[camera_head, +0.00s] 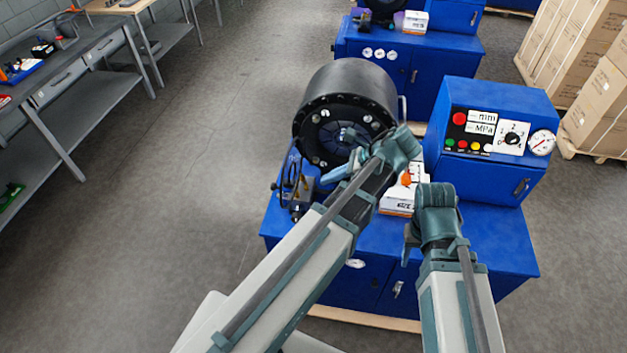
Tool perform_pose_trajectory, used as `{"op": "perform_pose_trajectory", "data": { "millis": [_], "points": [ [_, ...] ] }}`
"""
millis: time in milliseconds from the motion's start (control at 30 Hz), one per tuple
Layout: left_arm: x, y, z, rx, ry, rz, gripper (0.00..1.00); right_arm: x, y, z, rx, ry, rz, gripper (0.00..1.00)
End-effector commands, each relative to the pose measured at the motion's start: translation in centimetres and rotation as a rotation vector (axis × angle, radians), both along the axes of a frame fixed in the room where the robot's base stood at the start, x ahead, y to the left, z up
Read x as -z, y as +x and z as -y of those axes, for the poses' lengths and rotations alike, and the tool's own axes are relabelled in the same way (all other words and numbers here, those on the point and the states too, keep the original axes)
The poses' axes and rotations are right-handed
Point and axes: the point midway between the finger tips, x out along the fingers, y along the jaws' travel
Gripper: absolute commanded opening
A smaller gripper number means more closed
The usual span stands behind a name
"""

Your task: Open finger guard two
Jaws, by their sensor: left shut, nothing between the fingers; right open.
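The nearest crimper has a black round head (346,92) on a blue base (465,245). Its dark front face has a ring of bolts around the middle. I cannot tell which part is finger guard two, or whether a guard is open or shut. My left gripper (358,158) is shut and empty, in front of the lower right of the head's face, hiding part of it. I cannot tell whether it touches the face. My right gripper (434,200) is open and empty, low over the base, right of the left arm and below the control box (490,135).
A white and orange box (397,200) lies on the base between my arms. A small black device (298,190) stands at the base's left. Another blue crimper (420,60) is behind. Cartons (600,100) stand right, a grey workbench (75,65) left. The floor (190,150) between is clear.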

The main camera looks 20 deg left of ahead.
Motion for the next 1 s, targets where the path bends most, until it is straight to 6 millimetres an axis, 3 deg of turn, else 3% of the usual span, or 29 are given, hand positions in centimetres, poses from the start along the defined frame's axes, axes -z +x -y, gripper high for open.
{"op": "perform_pose_trajectory", "data": {
  "millis": [200,467,700,1000],
  "points": [
    [3.8,-0.7,-3.0,-0.004,-0.001,-0.001,0.00,3.8,0.0,0.0,-0.016,-0.001,0.000,0.50],
    [7.1,-1.3,-6.4,-0.004,-0.002,0.000,0.00,7.1,0.1,0.0,-0.012,-0.001,0.002,0.50],
    [6.3,-1.7,-9.3,-0.003,-0.001,-0.001,0.00,6.3,0.1,0.0,-0.012,-0.001,0.002,0.50],
    [6.3,-1.8,-10.2,-0.001,-0.001,-0.001,0.00,6.3,0.1,0.0,-0.012,-0.001,0.002,0.50]
  ]
}}
